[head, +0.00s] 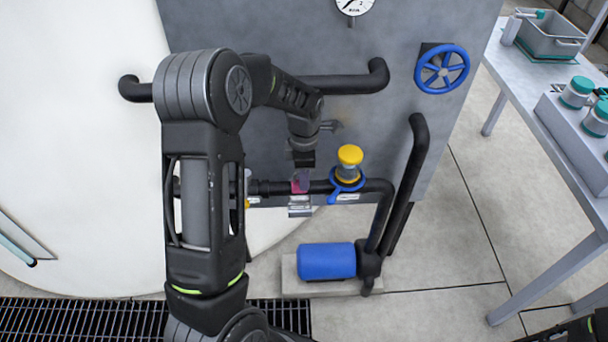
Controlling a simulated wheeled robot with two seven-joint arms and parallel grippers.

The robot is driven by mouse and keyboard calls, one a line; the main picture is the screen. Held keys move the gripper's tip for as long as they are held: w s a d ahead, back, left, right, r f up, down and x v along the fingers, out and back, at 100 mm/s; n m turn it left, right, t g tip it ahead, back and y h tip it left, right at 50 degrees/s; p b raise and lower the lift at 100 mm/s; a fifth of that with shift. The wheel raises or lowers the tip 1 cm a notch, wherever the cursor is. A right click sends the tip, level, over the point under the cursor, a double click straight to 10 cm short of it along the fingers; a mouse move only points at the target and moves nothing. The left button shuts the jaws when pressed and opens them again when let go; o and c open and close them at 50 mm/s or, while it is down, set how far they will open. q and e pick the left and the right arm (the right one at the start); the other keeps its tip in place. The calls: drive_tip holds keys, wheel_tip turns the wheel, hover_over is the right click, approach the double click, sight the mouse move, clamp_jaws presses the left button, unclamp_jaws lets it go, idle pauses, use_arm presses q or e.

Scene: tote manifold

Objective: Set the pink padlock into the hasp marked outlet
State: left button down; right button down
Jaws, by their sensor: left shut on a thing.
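The pink padlock (300,181) is small in the head view, at the black pipe on the grey panel. My left gripper (302,162) is shut on it from above. A small metal plate or hasp (300,209) shows just below the padlock, with pale labels beside it. The label text is too small to read, so I cannot tell which is the outlet. I cannot tell whether the padlock's shackle is in a hasp or only in front of it. At the lower right corner, part of my right arm shows, but its gripper does not.
A yellow-capped valve with a blue ring (348,175) stands just right of the padlock. A blue handwheel (442,69), a pressure gauge (354,4) and a blue pump (326,261) are nearby. A table (530,88) with jars and a grey tote (551,38) stands at right. Floor between is clear.

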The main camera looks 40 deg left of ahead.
use_arm(q)
drive_tip(key=shift+f+b, duration=1.5)
drive_tip(key=shift+f, duration=1)
drive_tip(key=c, duration=1.2)
unclamp_jaws()
drive_tip(key=shift+r, duration=0.1)
wheel_tip(320, 180, up, 8)
drive_tip(key=shift+f, duration=0.2)
